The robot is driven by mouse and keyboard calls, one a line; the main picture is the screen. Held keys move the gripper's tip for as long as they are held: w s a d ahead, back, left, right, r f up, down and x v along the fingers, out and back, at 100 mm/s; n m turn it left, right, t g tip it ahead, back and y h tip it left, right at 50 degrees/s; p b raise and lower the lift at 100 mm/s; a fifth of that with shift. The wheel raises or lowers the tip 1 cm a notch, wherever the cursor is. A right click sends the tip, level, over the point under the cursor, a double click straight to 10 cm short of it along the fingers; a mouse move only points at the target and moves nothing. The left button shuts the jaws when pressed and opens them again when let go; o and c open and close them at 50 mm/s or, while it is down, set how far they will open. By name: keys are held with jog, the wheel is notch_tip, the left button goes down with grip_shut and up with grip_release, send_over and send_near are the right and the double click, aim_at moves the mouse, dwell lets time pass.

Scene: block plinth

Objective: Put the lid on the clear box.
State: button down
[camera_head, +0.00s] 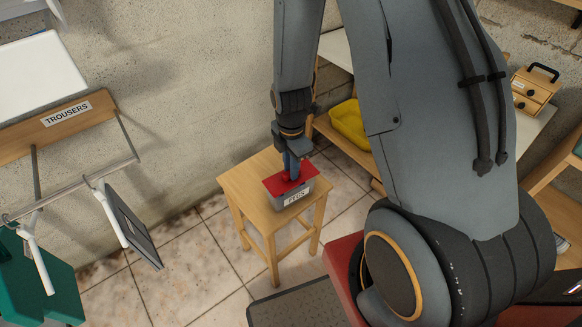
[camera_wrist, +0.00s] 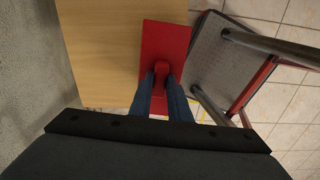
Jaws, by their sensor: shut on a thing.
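The box (camera_head: 296,197), greyish with a "PEGS" label on its front, stands on a small wooden stool (camera_head: 240,180). The red lid (camera_head: 275,184) is at the top of the box, roughly lined up with it. I cannot tell whether it rests on the rim or hangs just above. My gripper (camera_head: 292,172) points down from above and is shut on the lid's raised red handle. In the wrist view, my gripper's blue fingers (camera_wrist: 163,77) pinch that handle on both sides, and the lid (camera_wrist: 166,38) hides the box below it.
A wooden bench with a yellow bin (camera_head: 350,126) stands behind the stool. A wooden case with a black handle (camera_head: 534,88) is at the far right. A rail with hangers under a "TROUSERS" board (camera_head: 68,114) is at left. Tiled floor (camera_head: 190,265) lies open left of the stool.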

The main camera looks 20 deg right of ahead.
jog(key=shift+f+b, duration=0.5)
jog(key=shift+f, duration=0.45)
jog(key=c, duration=1.1)
grip_release()
jog(key=shift+r, duration=0.1)
jog(key=shift+r+p, duration=2.05)
jog(key=shift+r, duration=0.45)
